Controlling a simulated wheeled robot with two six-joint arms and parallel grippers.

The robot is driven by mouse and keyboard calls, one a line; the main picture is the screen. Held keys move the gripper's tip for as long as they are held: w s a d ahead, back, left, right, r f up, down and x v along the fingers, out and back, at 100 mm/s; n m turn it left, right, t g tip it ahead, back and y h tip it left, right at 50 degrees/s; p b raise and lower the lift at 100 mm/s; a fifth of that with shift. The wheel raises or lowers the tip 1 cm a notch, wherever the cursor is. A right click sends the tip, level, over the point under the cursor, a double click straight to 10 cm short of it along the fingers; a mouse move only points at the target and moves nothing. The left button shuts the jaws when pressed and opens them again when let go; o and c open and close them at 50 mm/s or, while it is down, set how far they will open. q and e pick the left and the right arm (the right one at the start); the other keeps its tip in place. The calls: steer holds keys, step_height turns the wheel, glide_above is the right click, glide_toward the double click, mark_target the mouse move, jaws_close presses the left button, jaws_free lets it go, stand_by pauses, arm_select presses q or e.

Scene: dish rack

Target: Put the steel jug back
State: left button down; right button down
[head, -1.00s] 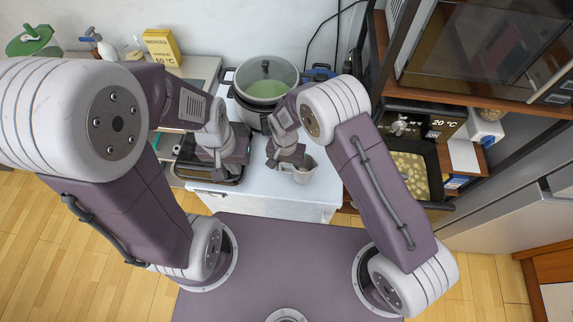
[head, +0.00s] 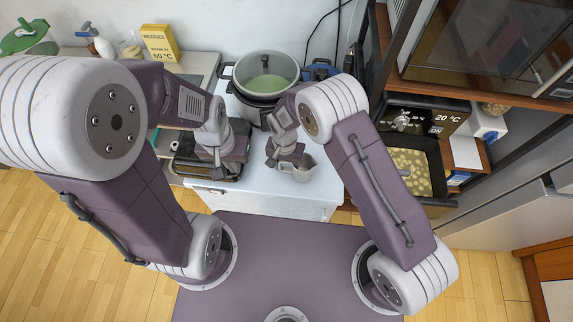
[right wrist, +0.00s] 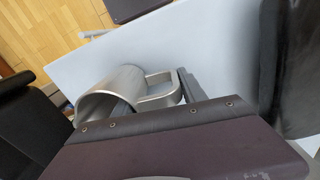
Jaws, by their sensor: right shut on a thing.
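The steel jug (head: 304,171) is beside my right gripper (head: 286,160), over the front of the white worktop (head: 262,196). In the right wrist view the jug (right wrist: 108,92) shows its open mouth and its handle (right wrist: 160,92). My right gripper is shut on the jug at the handle side; the finger contact is partly hidden. I cannot tell whether the jug's base touches the worktop. My left gripper (head: 222,170) is over a dark rack or tray (head: 215,179) at the left; its fingers are hidden by the arm.
A pot with a glass lid (head: 265,75) stands behind the jug. A yellow box (head: 160,43) and a green item (head: 25,38) are at the back left. At the right are a dark pan with pale pieces (head: 410,172) and a shelf unit. The front worktop is mostly clear.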

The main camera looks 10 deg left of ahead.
steer(key=shift+f, duration=0.25)
steer(key=c, duration=0.6)
jaws_free()
step_height(320, 180, up, 9)
steer(key=shift+a+r+b, duration=0.1)
steer(key=shift+b, duration=0.95)
jaws_close()
